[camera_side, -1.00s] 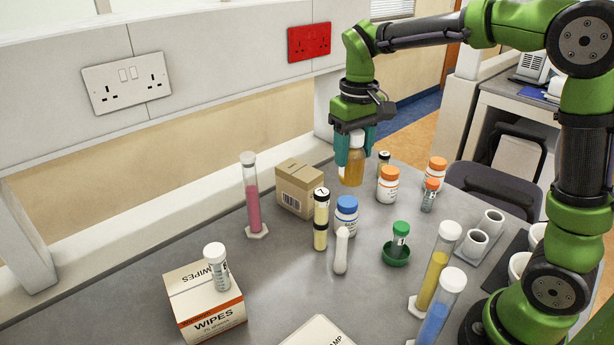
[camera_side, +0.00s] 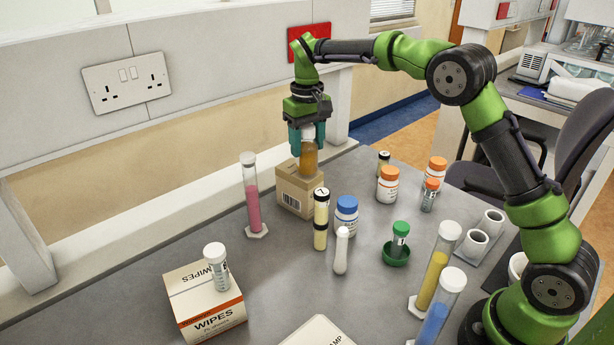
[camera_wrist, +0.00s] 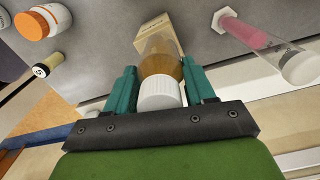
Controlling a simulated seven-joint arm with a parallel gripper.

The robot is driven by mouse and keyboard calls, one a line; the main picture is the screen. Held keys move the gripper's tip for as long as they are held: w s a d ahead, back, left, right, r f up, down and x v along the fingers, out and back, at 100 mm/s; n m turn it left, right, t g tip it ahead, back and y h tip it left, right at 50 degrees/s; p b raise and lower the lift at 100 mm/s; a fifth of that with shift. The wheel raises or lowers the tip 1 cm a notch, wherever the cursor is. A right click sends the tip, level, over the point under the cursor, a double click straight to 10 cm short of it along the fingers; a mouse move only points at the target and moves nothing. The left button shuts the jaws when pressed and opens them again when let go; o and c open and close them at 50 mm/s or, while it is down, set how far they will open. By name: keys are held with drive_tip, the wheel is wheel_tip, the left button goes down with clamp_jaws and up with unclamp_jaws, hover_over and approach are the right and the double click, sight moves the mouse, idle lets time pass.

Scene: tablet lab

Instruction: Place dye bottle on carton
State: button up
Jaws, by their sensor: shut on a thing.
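An amber bottle with a white cap, the dye bottle (camera_side: 309,159), is upright in my gripper (camera_side: 307,136). My gripper is shut on it near the cap, pointing down. The brown cardboard carton (camera_side: 295,199) stands on the bench, and the bottle is over its top; I cannot tell whether its base touches the carton. In the wrist view the bottle (camera_wrist: 161,68) sits between the teal fingers (camera_wrist: 161,88), with part of the carton (camera_wrist: 156,30) showing beyond it.
A pink-filled cylinder (camera_side: 252,197) stands just left of the carton. A black-capped yellow vial (camera_side: 321,222) and a blue-capped bottle (camera_side: 346,217) stand at its front right. A wipes box (camera_side: 205,303) with a vial on top is at the front left.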

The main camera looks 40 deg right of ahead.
drive_tip(key=shift+f, duration=0.4)
drive_tip(key=shift+f, duration=0.1)
drive_tip(key=o, duration=1.2)
drive_tip(key=shift+f, duration=0.1)
